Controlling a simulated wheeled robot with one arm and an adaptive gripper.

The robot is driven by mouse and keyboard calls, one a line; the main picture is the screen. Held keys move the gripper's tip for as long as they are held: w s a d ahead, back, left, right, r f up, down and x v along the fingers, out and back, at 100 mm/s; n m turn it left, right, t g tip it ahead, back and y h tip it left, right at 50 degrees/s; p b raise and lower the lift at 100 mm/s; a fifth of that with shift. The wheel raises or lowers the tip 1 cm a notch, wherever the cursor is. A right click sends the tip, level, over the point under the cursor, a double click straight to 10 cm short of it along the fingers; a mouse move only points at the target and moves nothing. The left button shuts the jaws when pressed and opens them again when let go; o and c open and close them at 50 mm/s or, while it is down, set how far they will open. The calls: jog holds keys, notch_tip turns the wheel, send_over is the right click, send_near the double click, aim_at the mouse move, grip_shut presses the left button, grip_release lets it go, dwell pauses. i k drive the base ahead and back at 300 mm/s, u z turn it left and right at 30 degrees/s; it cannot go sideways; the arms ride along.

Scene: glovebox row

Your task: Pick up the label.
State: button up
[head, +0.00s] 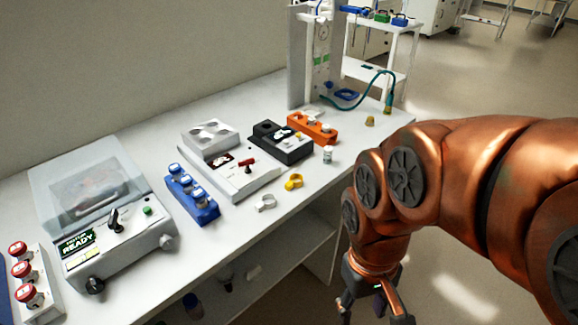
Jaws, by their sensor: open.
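I cannot tell for certain which thing is the label. A small white curled piece (265,203) lies on the white bench near its front edge, and a yellow piece (293,182) lies just behind it to the right. My gripper (376,312) hangs at the lower right, in front of the bench and apart from both pieces. It points down, its fingers are spread, and nothing shows between them. The fingertips are partly cut off by the bottom edge of the view.
The bench (232,247) carries a clear-lidded machine (140,222), a blue rack (192,195), a white device (232,165), a black block (275,142), an orange block (318,128) and a small vial (327,155). A shelf with bottles lies below. Floor (458,245) is clear at right.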

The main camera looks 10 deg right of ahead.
aim_at(289, 185)
jog(key=z, duration=0.05)
jog(key=k, duration=0.2)
jog(key=u, duration=1.05)
jog(key=i, duration=0.5)
jog(key=u, duration=0.05)
